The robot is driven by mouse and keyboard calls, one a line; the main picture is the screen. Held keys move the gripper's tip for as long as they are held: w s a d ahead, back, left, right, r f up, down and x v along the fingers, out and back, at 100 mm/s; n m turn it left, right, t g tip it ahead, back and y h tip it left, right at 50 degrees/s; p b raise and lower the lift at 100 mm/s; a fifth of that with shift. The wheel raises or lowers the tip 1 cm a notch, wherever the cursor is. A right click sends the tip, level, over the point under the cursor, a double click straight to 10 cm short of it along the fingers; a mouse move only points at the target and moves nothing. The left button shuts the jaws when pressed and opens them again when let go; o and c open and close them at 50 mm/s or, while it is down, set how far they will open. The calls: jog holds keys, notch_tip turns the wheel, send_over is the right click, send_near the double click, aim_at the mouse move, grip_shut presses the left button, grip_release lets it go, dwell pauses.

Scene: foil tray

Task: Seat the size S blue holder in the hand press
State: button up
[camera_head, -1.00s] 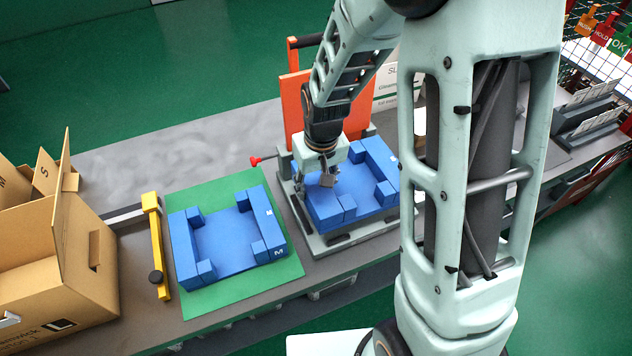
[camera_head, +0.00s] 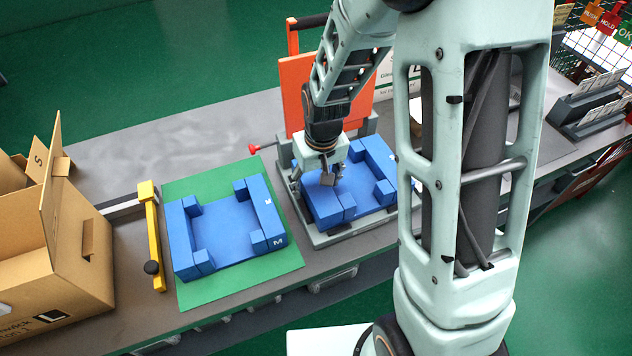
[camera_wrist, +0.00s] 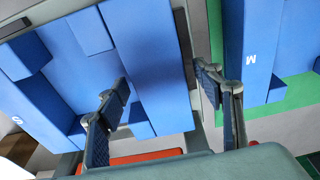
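The size S blue holder (camera_head: 330,200) lies in the grey base (camera_head: 318,238) of the hand press, in front of its upright orange plate (camera_head: 300,95). In the wrist view the holder (camera_wrist: 150,50) fills the left half, with its S mark at the far left. My gripper (camera_head: 331,168) is over the holder's left part. In the wrist view its fingers (camera_wrist: 160,95) are spread, with a holder wall between and below them. I see no firm grip on it. Whether the holder sits fully flush is too hidden to tell.
A blue holder marked M (camera_head: 225,228) lies on a green mat (camera_head: 215,290) left of the press. A yellow bar (camera_head: 153,235) and an open cardboard box (camera_head: 80,270) are further left. A red knob (camera_head: 254,149) sticks out beside the press. Grey bench shows behind the mat.

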notch_tip(320, 180, up, 12)
jog(key=s, duration=0.1)
jog(key=shift+s+d, duration=0.25)
jog(key=shift+s, duration=0.1)
dwell(0.4)
jog(key=shift+f, duration=0.1)
